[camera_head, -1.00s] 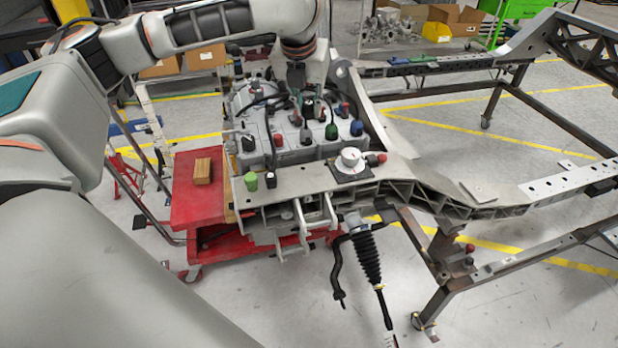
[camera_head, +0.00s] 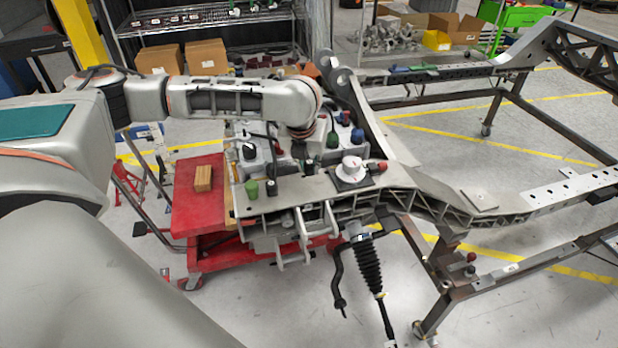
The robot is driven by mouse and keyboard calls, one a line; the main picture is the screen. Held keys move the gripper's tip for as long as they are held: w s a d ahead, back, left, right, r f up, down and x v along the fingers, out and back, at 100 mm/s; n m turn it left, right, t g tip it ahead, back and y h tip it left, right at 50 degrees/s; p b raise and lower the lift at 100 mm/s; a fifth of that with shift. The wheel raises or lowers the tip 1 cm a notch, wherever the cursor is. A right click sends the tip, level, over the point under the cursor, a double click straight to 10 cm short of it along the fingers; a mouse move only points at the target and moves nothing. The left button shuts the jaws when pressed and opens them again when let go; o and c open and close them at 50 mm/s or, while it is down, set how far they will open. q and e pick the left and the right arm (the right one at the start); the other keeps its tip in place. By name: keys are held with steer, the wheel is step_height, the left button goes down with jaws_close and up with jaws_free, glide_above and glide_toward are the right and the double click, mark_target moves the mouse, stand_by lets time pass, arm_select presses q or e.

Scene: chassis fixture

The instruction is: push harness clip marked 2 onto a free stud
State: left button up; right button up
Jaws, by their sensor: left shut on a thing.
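My left gripper (camera_head: 301,150) points down over the grey battery-like unit at the frame's near end. My own wrist largely covers it. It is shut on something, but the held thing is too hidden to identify. No number 2 is legible, so I cannot tell which piece is the harness clip or which studs are free. Small coloured pieces stand around the gripper: a green one (camera_head: 332,140), a blue one (camera_head: 357,136), a black one (camera_head: 249,151) and a red one (camera_head: 277,145). My right gripper is out of view.
A white round part (camera_head: 351,169) sits on a dark plate on the chassis frame (camera_head: 405,178), beside a red knob (camera_head: 381,167). A green cap (camera_head: 251,188) and a black post (camera_head: 271,187) stand at left. A wooden block (camera_head: 203,178) lies on the red cart (camera_head: 183,200).

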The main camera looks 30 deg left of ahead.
mark_target(308, 174)
arm_select(q)
steer(key=shift+f, duration=2.3)
steer(key=shift+f, duration=0.15)
steer(key=o, duration=0.8)
